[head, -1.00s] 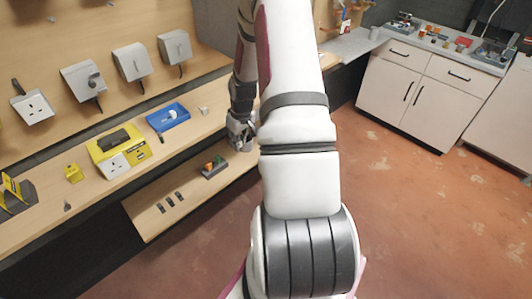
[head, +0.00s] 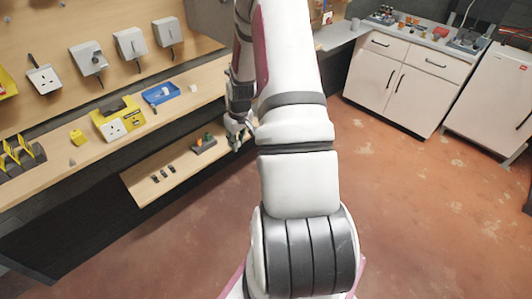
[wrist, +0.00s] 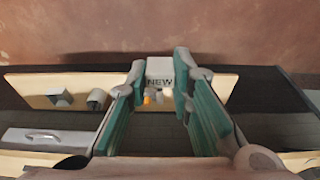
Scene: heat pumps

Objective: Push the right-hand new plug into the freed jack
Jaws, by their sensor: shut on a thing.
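My gripper (head: 238,143) hangs over the right part of the low wooden shelf in the head view, just right of a small dark tray (head: 203,145) with green and orange pieces. In the wrist view its two green-padded fingers (wrist: 160,78) stand on either side of a pale block marked NEW (wrist: 160,70), which looks like the held new plug. An orange bit shows just below that block. The picture is too blurred to tell the plug's tip. I cannot pick out the freed jack in either view.
Several small dark pieces (head: 163,172) lie on the low shelf. The bench above holds a yellow socket unit (head: 117,118) and a blue tray (head: 160,93). White boxes (head: 88,58) hang on the wall. White cabinets (head: 395,85) stand at the back right; the red floor between is clear.

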